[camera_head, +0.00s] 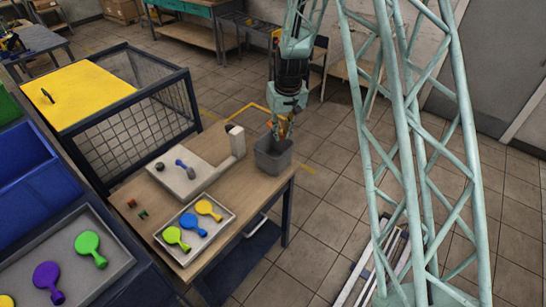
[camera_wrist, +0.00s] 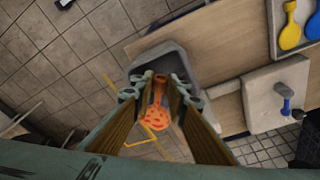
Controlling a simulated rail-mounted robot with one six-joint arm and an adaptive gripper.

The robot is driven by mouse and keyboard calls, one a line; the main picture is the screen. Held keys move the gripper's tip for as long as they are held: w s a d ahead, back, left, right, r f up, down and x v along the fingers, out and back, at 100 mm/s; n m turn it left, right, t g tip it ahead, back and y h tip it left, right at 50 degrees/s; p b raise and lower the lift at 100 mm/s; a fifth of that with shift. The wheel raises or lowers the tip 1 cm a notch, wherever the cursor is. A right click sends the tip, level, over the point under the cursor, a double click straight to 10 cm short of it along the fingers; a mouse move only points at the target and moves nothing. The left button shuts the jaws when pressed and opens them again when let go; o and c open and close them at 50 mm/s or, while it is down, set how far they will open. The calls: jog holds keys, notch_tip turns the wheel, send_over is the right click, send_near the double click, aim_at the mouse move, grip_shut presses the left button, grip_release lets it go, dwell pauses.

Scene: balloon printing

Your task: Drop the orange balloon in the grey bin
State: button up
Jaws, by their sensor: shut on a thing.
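My gripper (camera_head: 281,122) is above the grey bin (camera_head: 272,163) at the table's far right corner. In the wrist view, my gripper (camera_wrist: 160,80) is shut on the orange balloon (camera_wrist: 157,118), which has darker red marks on its round part. The balloon hangs between the fingers, and the grey bin (camera_wrist: 150,56) shows behind and around the fingertips. In the head view the balloon is small and mostly hidden by the gripper. How far it sits above the bin's rim is hard to tell.
A printing device (camera_head: 196,165) with a blue-handled piece stands left of the bin. A tray (camera_head: 203,242) with yellow and blue balloons lies in front. Another tray (camera_head: 110,264) holds green and purple balloons. A mesh cage (camera_head: 140,130) with a yellow top stands behind.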

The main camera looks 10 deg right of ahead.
jog(key=shift+f, duration=1.1)
jog(key=o, duration=0.9)
jog(key=shift+r, duration=0.15)
jog(key=shift+s+d+r, duration=0.1)
jog(key=shift+s+r, duration=0.3)
jog(key=shift+r, duration=1.5)
jog(key=shift+s+r, duration=0.4)
jog(key=shift+r, duration=1.55)
jog(key=shift+s+d+r, duration=0.1)
jog(key=shift+s+r, duration=0.3)
jog(key=shift+r, duration=1.5)
